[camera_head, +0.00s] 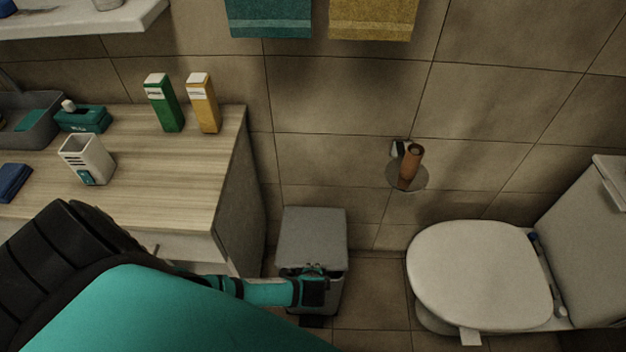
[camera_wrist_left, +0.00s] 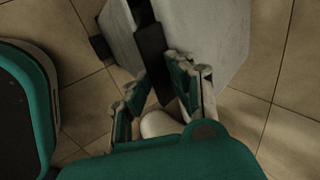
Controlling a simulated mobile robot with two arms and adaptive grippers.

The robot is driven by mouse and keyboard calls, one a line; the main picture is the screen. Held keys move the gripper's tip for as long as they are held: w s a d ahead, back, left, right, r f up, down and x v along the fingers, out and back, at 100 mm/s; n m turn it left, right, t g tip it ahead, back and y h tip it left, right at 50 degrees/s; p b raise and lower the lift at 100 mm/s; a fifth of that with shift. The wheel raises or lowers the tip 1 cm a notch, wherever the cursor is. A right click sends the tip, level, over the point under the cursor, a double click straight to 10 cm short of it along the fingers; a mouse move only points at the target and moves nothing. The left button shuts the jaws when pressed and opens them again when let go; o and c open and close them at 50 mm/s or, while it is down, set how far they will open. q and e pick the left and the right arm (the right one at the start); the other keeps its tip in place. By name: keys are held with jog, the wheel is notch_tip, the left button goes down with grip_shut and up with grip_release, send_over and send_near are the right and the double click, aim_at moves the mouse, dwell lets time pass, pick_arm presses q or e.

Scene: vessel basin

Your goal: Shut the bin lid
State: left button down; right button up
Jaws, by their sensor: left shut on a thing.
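The grey bin (camera_head: 330,299) stands on the floor between the cabinet and the toilet. Its flat grey lid (camera_head: 312,236) lies over the top, with a dark line under the front edge; I cannot tell whether it is fully down. My left gripper (camera_head: 316,287) is at the bin's front, just below the lid edge. In the left wrist view, my gripper's fingers (camera_wrist_left: 160,97) stand either side of a dark strip (camera_wrist_left: 152,58) at the lid's front, shut on it. The pale bin also shows there, beyond the fingers. My right gripper is out of view.
A wooden-topped cabinet (camera_head: 190,185) with a grey cup (camera_head: 88,160) and cartons is left of the bin. The toilet (camera_head: 480,270) is right. Tiled floor lies between bin and toilet.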

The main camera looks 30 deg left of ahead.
pick_arm(q)
jog(key=shift+t+y, duration=0.5)
jog(key=shift+t, duration=0.1)
jog(key=f+b, duration=0.2)
jog(key=f, duration=0.1)
jog(key=f+b, duration=0.1)
jog(key=shift+s+d+f+b, duration=0.15)
jog(key=shift+s+f+b, duration=0.15)
jog(key=shift+b, duration=0.05)
jog(key=c, duration=1.5)
grip_release()
jog(key=shift+w, duration=0.1)
jog(key=shift+o, duration=0.2)
jog(key=shift+r, duration=0.1)
jog(key=v, duration=1.2)
